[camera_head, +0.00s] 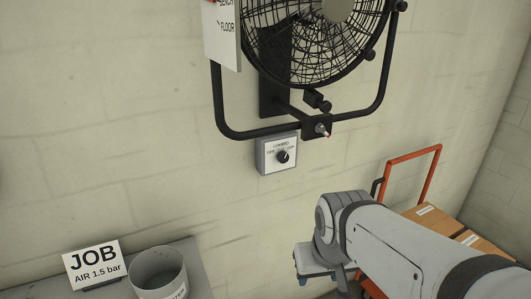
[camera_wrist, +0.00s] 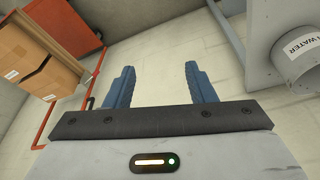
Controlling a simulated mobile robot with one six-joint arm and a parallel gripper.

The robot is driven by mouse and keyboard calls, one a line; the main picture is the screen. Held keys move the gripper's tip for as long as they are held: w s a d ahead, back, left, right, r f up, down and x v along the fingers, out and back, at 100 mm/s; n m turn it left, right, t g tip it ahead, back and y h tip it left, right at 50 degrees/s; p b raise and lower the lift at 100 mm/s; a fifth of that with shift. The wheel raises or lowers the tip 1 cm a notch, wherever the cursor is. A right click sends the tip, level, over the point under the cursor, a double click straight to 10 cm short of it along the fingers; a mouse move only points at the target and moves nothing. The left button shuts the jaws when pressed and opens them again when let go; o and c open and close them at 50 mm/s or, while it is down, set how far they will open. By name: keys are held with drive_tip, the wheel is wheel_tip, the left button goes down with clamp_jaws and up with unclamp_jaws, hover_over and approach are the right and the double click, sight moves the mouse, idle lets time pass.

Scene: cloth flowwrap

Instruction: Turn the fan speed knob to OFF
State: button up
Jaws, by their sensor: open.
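The fan speed knob (camera_head: 283,157) is a small black dial on a light grey switch box (camera_head: 265,168) on the wall, below the fan (camera_head: 315,45). Its face has small lettering too fine to read fully, and I cannot tell its setting. My gripper (camera_wrist: 160,85) is open in the wrist view, with two blue fingers apart and nothing between them. In the head view my gripper (camera_head: 315,278) is low, below and right of the box, partly hidden by my arm. It is well apart from the knob, which does not show in the wrist view.
A grey bench (camera_head: 205,283) at lower left bears a JOB sign (camera_head: 94,264) and a grey bucket (camera_head: 158,272). An orange cart (camera_head: 413,157) with cardboard boxes (camera_head: 437,223) stands at right. A hanging sign (camera_head: 222,38) is beside the fan. The wall around the box is clear.

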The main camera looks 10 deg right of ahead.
drive_tip(key=shift+o, duration=0.5)
drive_tip(key=w+d+t+h+b, duration=0.1)
drive_tip(key=w+d+t, duration=0.1)
drive_tip(key=w, duration=0.4)
drive_tip(key=shift+w+d+f, duration=0.35)
drive_tip(key=shift+d, duration=0.5)
drive_tip(key=n+t+y+b, duration=0.3)
drive_tip(key=t+y+b, duration=0.35)
drive_tip(key=t, duration=0.55)
approach(284, 158)
drive_tip(key=w, duration=0.1)
drive_tip(key=p+x, duration=0.1)
drive_tip(key=x, duration=0.6)
drive_tip(key=shift+w+a+f, duration=0.1)
drive_tip(key=shift+c, duration=0.2)
